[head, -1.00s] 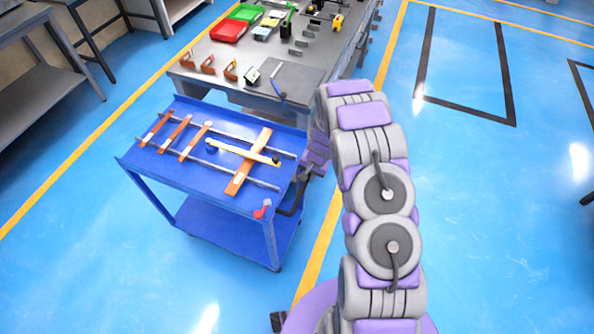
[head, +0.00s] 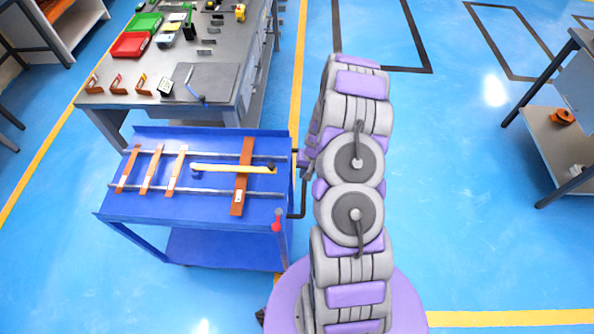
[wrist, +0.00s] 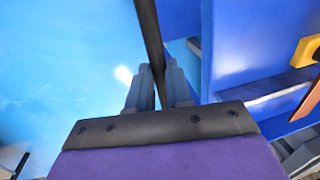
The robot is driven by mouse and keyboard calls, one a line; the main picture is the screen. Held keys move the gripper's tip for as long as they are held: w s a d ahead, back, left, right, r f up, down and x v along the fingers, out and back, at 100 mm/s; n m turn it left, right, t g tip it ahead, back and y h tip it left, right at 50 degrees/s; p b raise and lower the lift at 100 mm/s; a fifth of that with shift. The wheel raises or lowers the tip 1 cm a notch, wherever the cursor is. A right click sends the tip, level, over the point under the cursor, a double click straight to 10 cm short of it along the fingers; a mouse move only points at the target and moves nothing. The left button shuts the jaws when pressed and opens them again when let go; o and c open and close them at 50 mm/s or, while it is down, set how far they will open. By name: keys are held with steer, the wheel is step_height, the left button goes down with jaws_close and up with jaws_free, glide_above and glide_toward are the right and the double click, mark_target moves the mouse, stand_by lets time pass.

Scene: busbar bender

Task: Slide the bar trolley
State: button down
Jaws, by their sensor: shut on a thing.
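The blue bar trolley (head: 150,214) stands on the floor left of my arm. Its top carries two grey rails, several copper bars (head: 241,180) and a yellow arm (head: 232,168) with dark ends. A red knob (head: 278,222) sits at its front right corner. The trolley's black handle (head: 303,205) juts from its right side. My gripper (wrist: 158,88) is shut on this dark handle bar (wrist: 150,35) in the wrist view, with one finger on each side. In the head view my gripper is mostly hidden by my arm at the trolley's right edge.
A grey workbench (head: 212,92) with red and green bins (head: 131,45) and tools stands just behind the trolley. A grey stand (head: 548,140) is at the far right. A yellow floor line (head: 298,70) runs along the bench's right side. Blue floor to the right is clear.

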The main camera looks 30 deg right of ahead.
steer(key=shift+a+f, duration=0.1)
steer(key=shift+a, duration=0.1)
steer(key=c, duration=1.1)
jaws_free()
steer(key=shift+o, duration=0.2)
steer(key=shift+d, duration=0.1)
steer(key=shift+d+r, duration=0.1)
steer(key=shift+r, duration=0.5)
steer(key=p+v, duration=0.2)
steer(key=v, duration=1.4)
steer(key=shift+p, duration=0.35)
steer(key=shift+r, duration=0.2)
